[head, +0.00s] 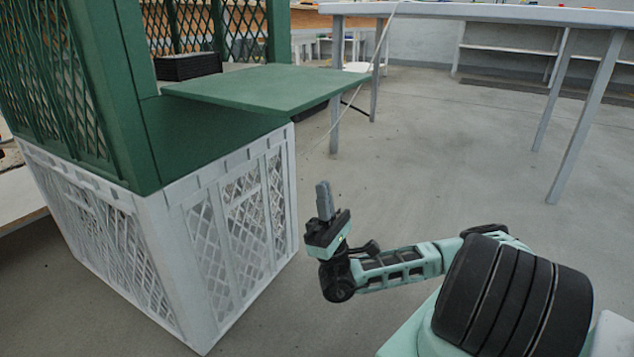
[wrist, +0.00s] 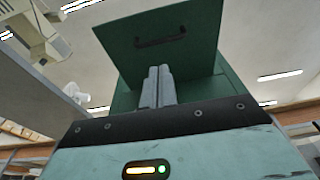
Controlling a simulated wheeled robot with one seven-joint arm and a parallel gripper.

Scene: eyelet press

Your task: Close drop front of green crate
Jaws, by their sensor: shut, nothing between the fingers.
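The green crate (head: 128,95) stands on top of a white crate in the head view, with lattice sides. Its drop front (head: 262,88) is folded down and sticks out roughly level to the right, leaving the crate's front open. In the wrist view the underside of the drop front (wrist: 190,60) shows above the fingers, with a dark handle (wrist: 160,41) on it. My gripper (head: 324,200) is shut and empty, pointing up. It is below and to the right of the drop front, apart from it, in front of the white crate's right side.
The white lattice crate (head: 212,240) supports the green one on the floor. A grey table (head: 500,13) with slanted legs stands behind at right. The floor (head: 440,150) between is clear.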

